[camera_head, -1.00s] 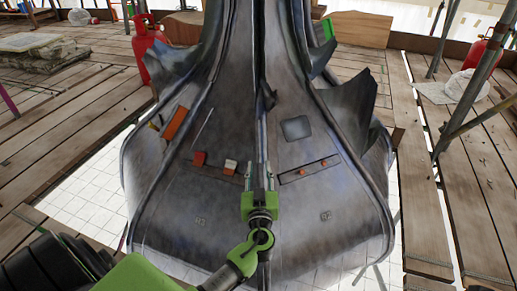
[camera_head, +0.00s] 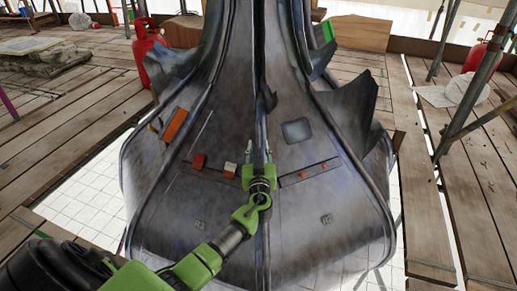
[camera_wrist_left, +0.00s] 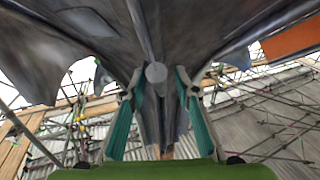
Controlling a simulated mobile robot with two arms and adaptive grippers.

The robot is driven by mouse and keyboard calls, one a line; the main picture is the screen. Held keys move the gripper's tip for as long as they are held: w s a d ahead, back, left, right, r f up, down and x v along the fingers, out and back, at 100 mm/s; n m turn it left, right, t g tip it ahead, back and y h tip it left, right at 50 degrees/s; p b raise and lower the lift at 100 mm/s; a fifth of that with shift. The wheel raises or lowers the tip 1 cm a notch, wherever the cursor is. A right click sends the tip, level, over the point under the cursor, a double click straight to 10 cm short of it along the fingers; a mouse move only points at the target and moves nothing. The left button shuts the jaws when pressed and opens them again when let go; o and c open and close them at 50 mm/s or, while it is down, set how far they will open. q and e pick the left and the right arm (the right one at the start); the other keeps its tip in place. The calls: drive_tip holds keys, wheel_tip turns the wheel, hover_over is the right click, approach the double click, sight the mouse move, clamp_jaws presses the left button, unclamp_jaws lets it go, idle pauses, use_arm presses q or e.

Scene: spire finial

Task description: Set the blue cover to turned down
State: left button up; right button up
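I see no part that is clearly a blue cover. The nearest match is a small blue-grey square plate (camera_head: 297,130) on the right face of the dark metal finial (camera_head: 310,228). My left gripper (camera_head: 258,152) is at the finial's central ridge, left of and below that plate. In the left wrist view its two fingers (camera_wrist_left: 156,84) are apart. A grey round-ended rod (camera_wrist_left: 155,72) shows between them, with no clear contact. A pale plate (camera_wrist_left: 88,22) shows at upper left there. My right gripper is not in view.
Orange (camera_head: 175,124), red (camera_head: 199,161) and white (camera_head: 230,169) pieces sit on the finial's left face. A slotted strip (camera_head: 308,172) is on the right face. Red cylinders stand at left (camera_head: 150,50) and right (camera_head: 477,55). Scaffold poles stand at right.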

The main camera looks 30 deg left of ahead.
use_arm(q)
clamp_jaws()
